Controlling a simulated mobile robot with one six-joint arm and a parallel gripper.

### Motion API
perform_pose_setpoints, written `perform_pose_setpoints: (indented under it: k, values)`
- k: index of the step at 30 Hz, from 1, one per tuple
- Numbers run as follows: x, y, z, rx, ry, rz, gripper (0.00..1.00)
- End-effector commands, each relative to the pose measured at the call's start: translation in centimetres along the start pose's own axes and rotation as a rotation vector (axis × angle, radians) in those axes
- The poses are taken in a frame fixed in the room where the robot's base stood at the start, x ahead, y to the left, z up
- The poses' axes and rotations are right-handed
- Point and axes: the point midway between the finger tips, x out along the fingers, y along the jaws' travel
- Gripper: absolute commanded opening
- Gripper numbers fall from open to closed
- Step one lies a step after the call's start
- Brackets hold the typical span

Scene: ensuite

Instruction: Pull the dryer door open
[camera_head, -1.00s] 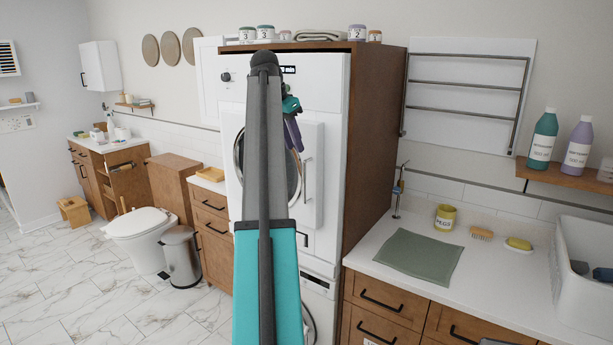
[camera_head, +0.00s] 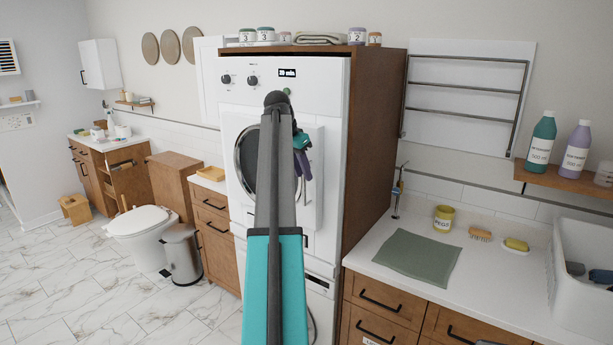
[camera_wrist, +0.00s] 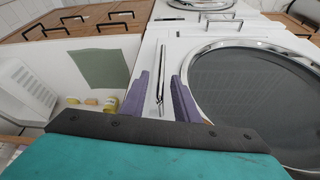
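The white dryer (camera_head: 322,120) stands in a tall wooden cabinet, above a second machine. Its door (camera_head: 243,160) has a round dark window with a chrome ring and looks closed. My arm hides much of it in the head view. In the wrist view the door window (camera_wrist: 255,95) fills the right side, and the slim metal door handle (camera_wrist: 161,75) shows left of it. My gripper (camera_wrist: 159,76) has its two purple fingers apart, with the handle appearing between them. I cannot tell whether they touch it. In the head view my gripper (camera_head: 303,165) is in front of the door's right side.
A counter (camera_head: 380,290) with a green cloth (camera_head: 412,254), a yellow cup (camera_head: 443,218) and a white basin (camera_head: 585,265) is on the right. Wooden drawers (camera_head: 214,230), a bin (camera_head: 181,253) and a toilet (camera_head: 140,225) are on the left. Marble floor (camera_head: 80,290) is open at front left.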

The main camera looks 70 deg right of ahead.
Motion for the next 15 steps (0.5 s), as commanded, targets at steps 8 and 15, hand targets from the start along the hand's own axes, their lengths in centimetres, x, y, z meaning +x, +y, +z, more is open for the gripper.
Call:
perform_pose_setpoints:
  k: [8,15]
  values:
    - [2.9,0.1,0.0,0.001,-0.001,0.002,0.28]
    - [3.7,0.1,0.0,0.001,0.0,0.0,0.28]
